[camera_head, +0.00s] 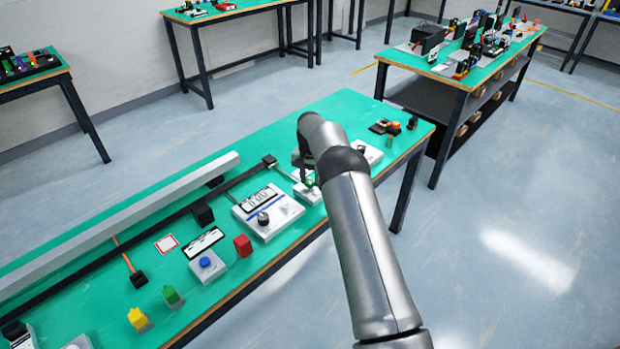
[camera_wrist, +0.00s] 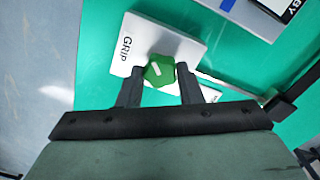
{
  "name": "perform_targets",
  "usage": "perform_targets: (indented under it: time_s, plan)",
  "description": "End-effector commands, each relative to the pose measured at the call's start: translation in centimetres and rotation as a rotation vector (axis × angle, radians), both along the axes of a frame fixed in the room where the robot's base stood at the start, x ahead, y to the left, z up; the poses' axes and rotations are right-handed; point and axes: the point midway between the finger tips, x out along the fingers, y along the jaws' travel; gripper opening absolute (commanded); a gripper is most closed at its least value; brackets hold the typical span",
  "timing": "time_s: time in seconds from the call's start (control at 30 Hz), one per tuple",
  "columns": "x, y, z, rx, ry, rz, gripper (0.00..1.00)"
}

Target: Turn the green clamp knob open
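The green clamp knob (camera_wrist: 159,71) is a faceted knob with a white pointer mark, on a white plate (camera_wrist: 185,48) lettered "GRIP". My gripper (camera_wrist: 160,74) is open, with one finger on the left and one on the right of the knob. A narrow gap seems to show at each finger, so I see no clear contact. In the head view my gripper (camera_head: 305,174) is over the white clamp plate (camera_head: 312,196), and only a bit of the green knob (camera_head: 310,182) shows. The arm hides the rest.
A white panel with a display and a black knob (camera_head: 264,218) stands left of the clamp plate. A blue button box (camera_head: 207,264) and a red block (camera_head: 243,245) are farther left. A grey rail (camera_head: 120,222) runs along the green table.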

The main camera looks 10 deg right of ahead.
Motion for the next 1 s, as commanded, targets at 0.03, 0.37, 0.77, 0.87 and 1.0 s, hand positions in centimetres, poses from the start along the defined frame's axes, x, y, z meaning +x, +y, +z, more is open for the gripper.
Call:
perform_targets:
  time_s: [0.03,0.37,0.77,0.87,1.0]
  plan:
    - [0.01,0.0,0.04,0.0,0.0,0.0,0.1]
    - [0.03,0.0,-0.05,0.0,-0.001,0.063,0.1]
    - [0.06,-0.05,-0.1,0.0,-0.002,0.373,0.1]
    - [0.06,-0.02,-0.03,0.0,-0.002,0.469,0.1]
    - [0.05,0.0,0.04,0.0,-0.002,0.603,0.1]
